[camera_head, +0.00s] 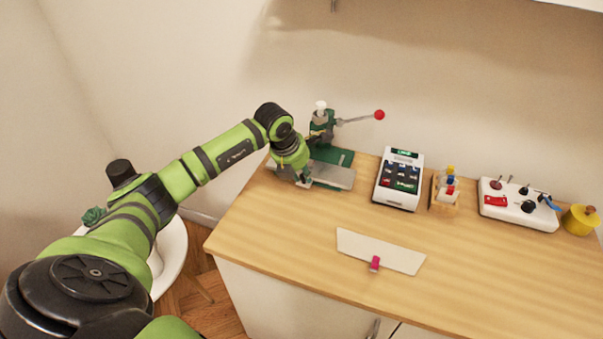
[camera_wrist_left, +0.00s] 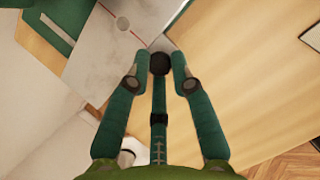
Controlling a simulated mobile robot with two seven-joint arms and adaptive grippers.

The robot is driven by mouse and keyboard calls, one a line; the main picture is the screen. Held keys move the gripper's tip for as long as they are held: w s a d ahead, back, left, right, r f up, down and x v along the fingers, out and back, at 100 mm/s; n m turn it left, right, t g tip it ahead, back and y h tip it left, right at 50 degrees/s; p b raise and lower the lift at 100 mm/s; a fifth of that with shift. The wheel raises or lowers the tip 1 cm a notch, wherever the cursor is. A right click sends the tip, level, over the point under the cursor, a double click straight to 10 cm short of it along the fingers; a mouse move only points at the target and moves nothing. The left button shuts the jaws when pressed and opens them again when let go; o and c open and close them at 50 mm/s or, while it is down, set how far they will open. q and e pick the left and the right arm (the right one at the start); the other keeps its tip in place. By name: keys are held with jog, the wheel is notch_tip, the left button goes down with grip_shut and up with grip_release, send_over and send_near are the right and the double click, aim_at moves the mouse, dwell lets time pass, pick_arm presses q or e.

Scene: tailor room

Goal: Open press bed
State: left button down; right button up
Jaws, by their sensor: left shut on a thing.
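The green press (camera_head: 322,125) stands at the back left of the wooden table, with a lever ending in a red ball. Its grey bed plate (camera_head: 335,176) lies at its front, and the plate also shows at the top of the left wrist view (camera_wrist_left: 110,60). My left gripper (camera_head: 304,182) is down at the plate's front left part. In the left wrist view, its two green fingers are shut on a black knob (camera_wrist_left: 160,63) beside the plate's edge. The knob is hidden in the head view. My right gripper is out of view.
On the table (camera_head: 480,265) are a keypad device (camera_head: 399,180), a small wooden holder (camera_head: 444,192), a white control box (camera_head: 518,205) and a yellow pot (camera_head: 580,219). A pale strip (camera_head: 380,250) with a pink clip lies in front. A white chair (camera_head: 172,255) stands left.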

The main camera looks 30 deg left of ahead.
pick_arm(q)
jog(key=shift+w, duration=0.25)
jog(key=c, duration=1.1)
grip_release()
jog(key=shift+w+a, duration=0.1)
jog(key=shift+r, duration=0.1)
jog(key=v, duration=1.1)
jog(key=shift+s+r, duration=0.25)
jog(key=shift+r, duration=0.1)
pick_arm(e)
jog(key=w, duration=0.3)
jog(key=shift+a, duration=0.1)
